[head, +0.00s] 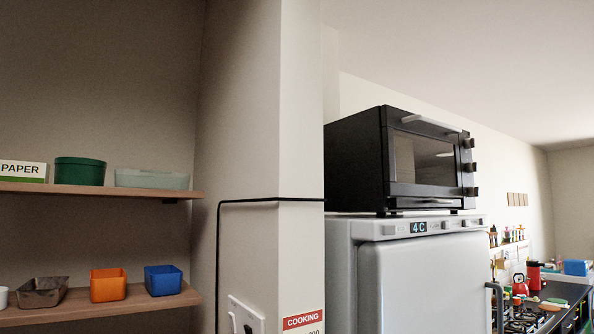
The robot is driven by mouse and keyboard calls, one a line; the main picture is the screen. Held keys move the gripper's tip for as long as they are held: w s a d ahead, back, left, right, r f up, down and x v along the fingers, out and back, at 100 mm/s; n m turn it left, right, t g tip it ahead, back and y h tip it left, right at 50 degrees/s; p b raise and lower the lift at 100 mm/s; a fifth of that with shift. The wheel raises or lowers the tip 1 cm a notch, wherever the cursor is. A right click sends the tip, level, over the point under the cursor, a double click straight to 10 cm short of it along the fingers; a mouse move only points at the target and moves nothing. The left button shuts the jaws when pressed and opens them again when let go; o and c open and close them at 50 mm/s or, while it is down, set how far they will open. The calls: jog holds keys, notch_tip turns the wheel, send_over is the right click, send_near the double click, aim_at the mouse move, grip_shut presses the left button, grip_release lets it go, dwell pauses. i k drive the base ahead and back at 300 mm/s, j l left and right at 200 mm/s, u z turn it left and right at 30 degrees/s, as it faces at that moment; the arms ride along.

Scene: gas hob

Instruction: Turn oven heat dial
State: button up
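A black countertop oven (353,162) stands on top of a white fridge-like appliance, right of the middle in the head view. I see it from its left front corner. Its glass door (420,160) is closed, with a pale handle bar (430,124) along the top. Three dark dials stick out in a column at the right of its front: a top dial (468,142), a middle dial (469,167) and a bottom dial (471,191). I cannot tell which one is the heat dial, and any markings are too small to read. My gripper is not in view.
The white appliance (425,285) has a "4C" display. A wall pillar (260,120) with a black cable (255,200) stands left of it. Shelves (100,192) with containers are at far left. A gas hob (522,318) and cluttered counter are at far right.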

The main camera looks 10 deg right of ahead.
aim_at(469, 144)
jog(key=i+l, duration=0.15)
jog(key=l, duration=0.45)
jog(key=i+l, duration=0.1)
jog(key=l, duration=0.55)
jog(key=i+l+u, duration=0.1)
jog(key=l, duration=0.5)
jog(key=i+l, duration=0.15)
jog(key=l, duration=0.5)
jog(key=i+l, duration=0.1)
jog(key=l, duration=0.55)
jog(key=u, duration=0.05)
